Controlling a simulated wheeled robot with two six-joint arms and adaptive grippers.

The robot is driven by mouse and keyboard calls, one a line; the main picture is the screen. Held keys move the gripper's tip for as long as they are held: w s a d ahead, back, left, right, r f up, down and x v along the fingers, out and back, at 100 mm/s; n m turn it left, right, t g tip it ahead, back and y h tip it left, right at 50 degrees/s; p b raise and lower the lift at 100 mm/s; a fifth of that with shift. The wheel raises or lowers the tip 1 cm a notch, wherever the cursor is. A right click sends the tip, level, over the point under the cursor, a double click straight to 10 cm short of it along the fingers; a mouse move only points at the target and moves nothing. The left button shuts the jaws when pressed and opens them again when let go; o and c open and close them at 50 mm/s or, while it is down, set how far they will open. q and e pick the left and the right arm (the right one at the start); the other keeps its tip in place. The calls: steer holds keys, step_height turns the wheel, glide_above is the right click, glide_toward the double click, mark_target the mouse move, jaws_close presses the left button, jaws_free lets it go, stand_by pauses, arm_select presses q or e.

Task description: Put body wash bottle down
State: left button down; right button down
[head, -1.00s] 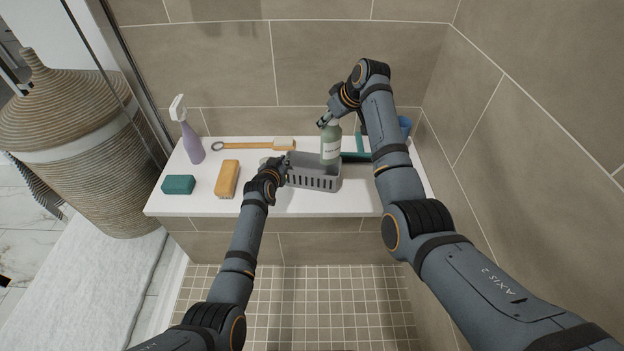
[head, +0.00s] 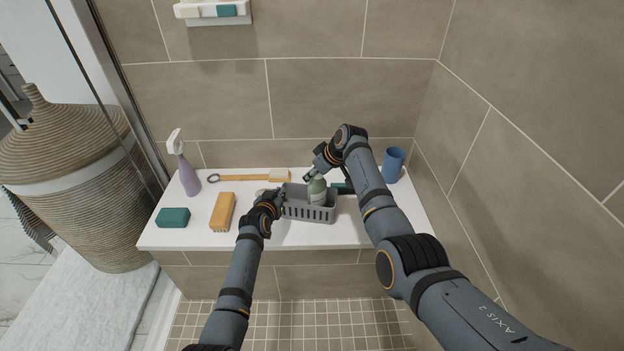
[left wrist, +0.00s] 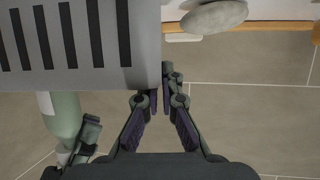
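The green body wash bottle (head: 317,190) stands roughly upright in the grey slotted caddy (head: 309,213), its lower part hidden by the front wall. My right gripper (head: 311,174) is at the bottle's top and appears shut on it; the bottle and this gripper also show at the lower left of the left wrist view (left wrist: 62,116). My left gripper (head: 275,199) is at the caddy's left end. In the left wrist view its fingertips (left wrist: 162,90) are close together at the caddy's end wall (left wrist: 145,45) and appear shut on it.
On the white ledge (head: 300,236) are a purple spray bottle (head: 187,172), teal sponge (head: 173,217), orange brush (head: 222,211), long-handled brush (head: 245,178) and grey stone (left wrist: 214,16). A blue cup (head: 393,164) stands right, behind my right arm. The ledge's front right is clear.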

steer(key=shift+f, duration=0.8)
steer(key=c, duration=1)
jaws_free()
steer(key=shift+f, duration=0.1)
steer(key=shift+o, duration=0.2)
arm_select(q)
steer(key=shift+r, duration=0.1)
arm_select(e)
steer(key=v, duration=1.2)
